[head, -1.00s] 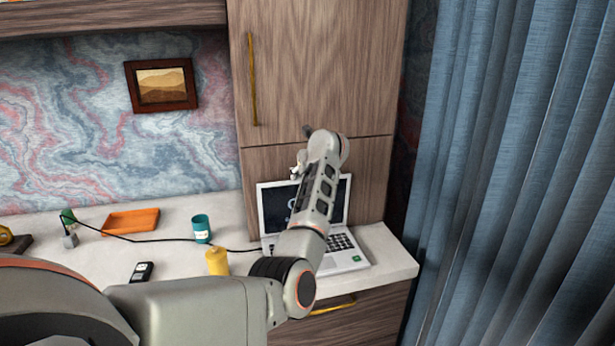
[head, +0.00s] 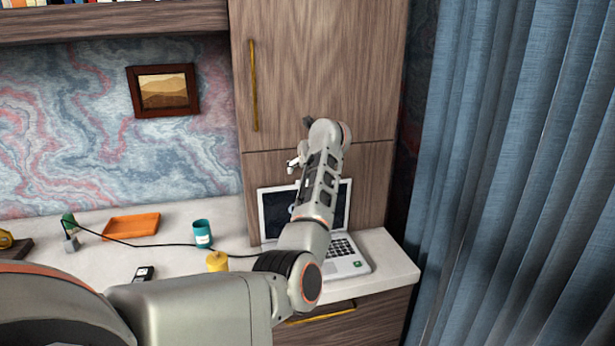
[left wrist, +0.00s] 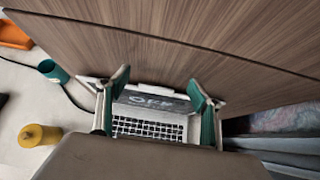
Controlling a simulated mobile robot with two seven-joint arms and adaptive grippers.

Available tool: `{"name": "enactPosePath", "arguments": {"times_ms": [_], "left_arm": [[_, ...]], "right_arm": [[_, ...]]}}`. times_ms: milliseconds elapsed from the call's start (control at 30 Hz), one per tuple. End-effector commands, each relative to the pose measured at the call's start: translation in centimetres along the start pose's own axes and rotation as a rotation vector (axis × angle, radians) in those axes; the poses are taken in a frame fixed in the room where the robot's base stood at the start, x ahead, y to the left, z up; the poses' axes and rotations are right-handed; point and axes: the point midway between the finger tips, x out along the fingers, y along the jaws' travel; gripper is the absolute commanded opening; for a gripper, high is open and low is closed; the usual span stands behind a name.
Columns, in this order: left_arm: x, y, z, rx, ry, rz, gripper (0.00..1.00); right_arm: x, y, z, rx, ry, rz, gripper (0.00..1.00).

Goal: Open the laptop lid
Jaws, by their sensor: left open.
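The laptop (head: 347,268) sits on the right part of the desk. Its lid (head: 272,214) stands raised, with a dark screen and light frame. In the left wrist view the screen (left wrist: 150,100) and keyboard (left wrist: 148,128) both show. My left gripper (head: 294,164) is open and empty, just above the top edge of the lid. In the left wrist view its green-padded fingers (left wrist: 157,80) are spread apart in front of the screen. Whether they touch the lid cannot be told. My left arm hides part of the screen and keyboard in the head view. My right gripper is not in view.
A yellow cylinder (head: 217,262), teal mug (head: 202,233), orange tray (head: 132,226) and small black device (head: 144,273) are left of the laptop. A black cable (head: 160,241) runs to it. The wooden cabinet (head: 310,70) rises close behind; blue curtains (head: 510,150) hang at right.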

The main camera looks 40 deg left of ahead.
Motion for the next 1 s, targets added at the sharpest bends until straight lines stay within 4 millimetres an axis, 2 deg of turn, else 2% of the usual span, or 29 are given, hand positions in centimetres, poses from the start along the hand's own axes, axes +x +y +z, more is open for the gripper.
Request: {"name": "enactPosePath", "arguments": {"times_ms": [33, 200, 400, 1000], "left_arm": [[-0.7, 0.0, 1.0, -0.004, -0.002, -0.002, 0.65], [-2.5, 0.0, 3.3, -0.003, -0.001, -0.001, 0.65], [-3.7, 0.0, 4.9, -0.001, -0.001, 0.000, 0.65], [-3.9, 0.0, 5.2, 0.000, -0.001, 0.000, 0.65]], "right_arm": [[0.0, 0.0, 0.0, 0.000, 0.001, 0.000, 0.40], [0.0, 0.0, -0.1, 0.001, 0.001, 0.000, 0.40], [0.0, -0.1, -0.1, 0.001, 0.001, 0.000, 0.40], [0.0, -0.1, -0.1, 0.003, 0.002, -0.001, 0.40]]}}
